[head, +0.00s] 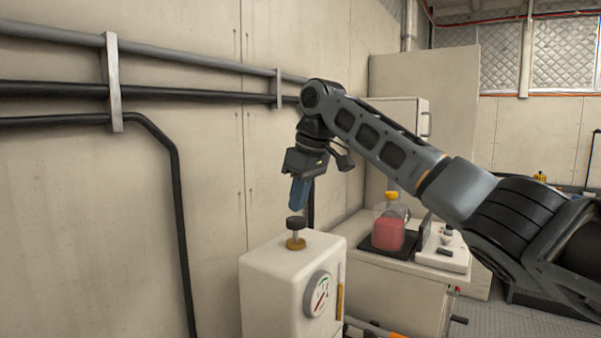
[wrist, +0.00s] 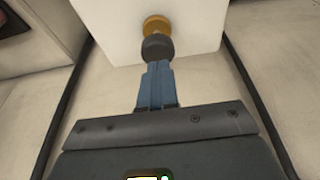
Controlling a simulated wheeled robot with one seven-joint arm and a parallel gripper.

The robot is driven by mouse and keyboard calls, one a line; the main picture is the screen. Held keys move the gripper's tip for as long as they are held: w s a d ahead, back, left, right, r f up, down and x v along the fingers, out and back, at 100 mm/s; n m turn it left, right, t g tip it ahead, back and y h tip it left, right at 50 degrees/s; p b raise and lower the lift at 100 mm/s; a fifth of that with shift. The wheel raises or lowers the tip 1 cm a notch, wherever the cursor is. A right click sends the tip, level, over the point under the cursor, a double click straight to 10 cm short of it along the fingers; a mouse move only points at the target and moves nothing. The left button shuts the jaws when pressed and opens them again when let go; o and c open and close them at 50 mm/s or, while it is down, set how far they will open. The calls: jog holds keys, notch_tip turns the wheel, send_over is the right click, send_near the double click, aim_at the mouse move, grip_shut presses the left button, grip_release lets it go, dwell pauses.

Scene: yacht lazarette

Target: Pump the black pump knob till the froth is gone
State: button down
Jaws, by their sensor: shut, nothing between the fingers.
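The black pump knob (head: 296,222) stands up on its stem over a brass collar (head: 296,243) on top of a white pump box (head: 290,258). My gripper (head: 299,208) is shut and empty, with its blue fingers pointing down just above the knob. In the wrist view the fingertips (wrist: 158,66) appear right at the edge of the knob (wrist: 157,47); I cannot tell whether they touch it. The brass collar (wrist: 157,25) shows beyond the knob. A clear bottle with pink-red contents (head: 389,233) and a yellow cap stands behind on a black tray. I cannot make out any froth clearly.
A round gauge (head: 319,295) is on the pump box's front. A white bench (head: 385,262) behind carries the dark tray (head: 368,245) and a small white device (head: 445,250). Pipes (head: 60,90) run along the left wall. The space above the pump box is otherwise open.

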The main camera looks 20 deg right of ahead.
aim_at(297, 219)
jog(key=shift+f, duration=0.8)
jog(key=shift+f, duration=1.75)
jog(key=shift+r+p, duration=0.45)
jog(key=shift+p, duration=0.15)
jog(key=b+v, duration=0.1)
jog(key=v, duration=1.2)
jog(key=shift+w+a+r, duration=0.3)
